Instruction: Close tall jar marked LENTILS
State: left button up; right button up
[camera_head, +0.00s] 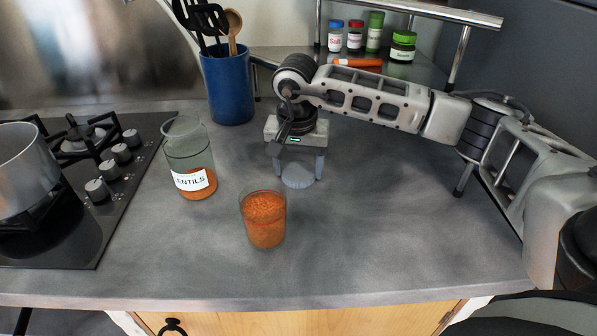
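The tall clear jar marked LENTILS (187,150) stands upright on the counter, left of the middle. Its mouth is uncovered, and orange lentils lie in its bottom behind the white label. A pale grey, round disc that looks like a lid (298,176) is to the right of the jar, between the fingers of my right gripper (299,172). The gripper points down with its fingers spread about the disc's width. I cannot tell whether they press on the disc's edges. My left gripper is not in view.
A shorter glass of orange lentils (265,222) stands in front, between jar and gripper. A blue utensil pot (228,88) is behind the jar. A hob (75,225) with a pot (25,170) is left. Spice jars (354,37) stand at the back. The front right counter is clear.

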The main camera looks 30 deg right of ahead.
aim_at(297, 171)
dwell(0.3)
jog(key=shift+r, duration=0.5)
jog(key=r, duration=0.2)
jog(key=b, duration=0.1)
jog(key=shift+s+a+r, duration=0.15)
jog(key=shift+a+r, duration=0.1)
jog(key=shift+r, duration=0.15)
jog(key=s+a+r, duration=0.8)
jog(key=s+r, duration=0.1)
jog(key=shift+s+a+b, duration=0.1)
jog(key=shift+a+b, duration=0.3)
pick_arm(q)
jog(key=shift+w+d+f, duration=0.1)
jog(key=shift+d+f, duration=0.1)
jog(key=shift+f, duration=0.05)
pick_arm(e)
jog(key=shift+s+a+r, duration=0.1)
jog(key=shift+s+a, duration=0.15)
jog(key=shift+s, duration=0.05)
